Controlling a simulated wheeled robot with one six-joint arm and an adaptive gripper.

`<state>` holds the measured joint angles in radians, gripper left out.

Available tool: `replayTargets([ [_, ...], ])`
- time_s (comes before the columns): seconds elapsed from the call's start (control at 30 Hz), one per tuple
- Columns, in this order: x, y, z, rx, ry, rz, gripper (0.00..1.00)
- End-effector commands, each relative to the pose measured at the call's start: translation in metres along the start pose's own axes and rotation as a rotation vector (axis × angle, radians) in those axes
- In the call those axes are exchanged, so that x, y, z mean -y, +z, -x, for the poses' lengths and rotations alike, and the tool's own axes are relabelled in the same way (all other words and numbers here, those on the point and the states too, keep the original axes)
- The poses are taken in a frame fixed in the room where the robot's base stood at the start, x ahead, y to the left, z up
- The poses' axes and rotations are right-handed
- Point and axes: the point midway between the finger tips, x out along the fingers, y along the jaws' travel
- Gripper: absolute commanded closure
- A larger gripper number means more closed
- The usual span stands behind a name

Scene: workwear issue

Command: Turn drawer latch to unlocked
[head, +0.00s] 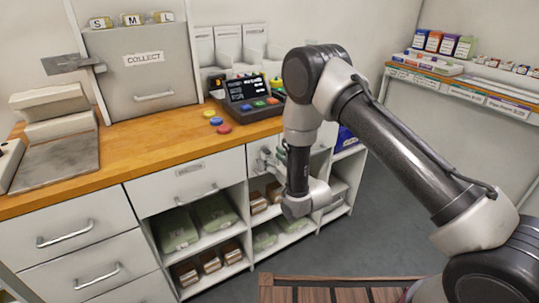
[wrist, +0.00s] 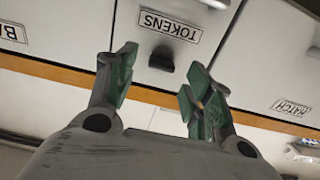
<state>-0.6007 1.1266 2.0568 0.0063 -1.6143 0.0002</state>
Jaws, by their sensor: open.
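In the wrist view, a white drawer front labelled TOKENS (wrist: 170,25) lies beyond my gripper (wrist: 160,75). A small dark fitting (wrist: 162,57) sits just below the label, between the fingertips in the picture. I cannot tell for sure that it is the drawer latch, or which way it is turned. The green-padded fingers are open, with nothing between them, and look apart from the fitting. In the head view, my gripper (head: 266,157) is close to the drawer fronts under the wooden counter (head: 175,144). My arm partly hides the fronts there.
A drawer with a bar handle (head: 195,194) is left of my gripper. Open shelves with green packs (head: 177,230) and brown packs (head: 210,260) lie below. A terminal (head: 250,97) and coloured discs (head: 216,121) stand on the counter. A slatted wooden surface (head: 330,282) is at the front.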

Motion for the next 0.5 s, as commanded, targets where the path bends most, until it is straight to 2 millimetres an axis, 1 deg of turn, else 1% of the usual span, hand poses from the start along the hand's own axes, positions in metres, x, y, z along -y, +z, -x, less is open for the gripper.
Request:
replayTargets([
  [0.03,0.0,-0.001,-0.008,-0.003,0.0,0.0,0.48],
  [0.1,0.0,0.0,-0.017,-0.002,0.0,0.0,0.48],
  [0.2,0.0,0.0,-0.025,0.0,0.0,0.0,0.48],
  [0.3,0.0,0.0,-0.028,0.0,0.0,0.0,0.48],
  [0.5,0.0,0.0,-0.028,0.002,0.0,0.0,0.48],
])
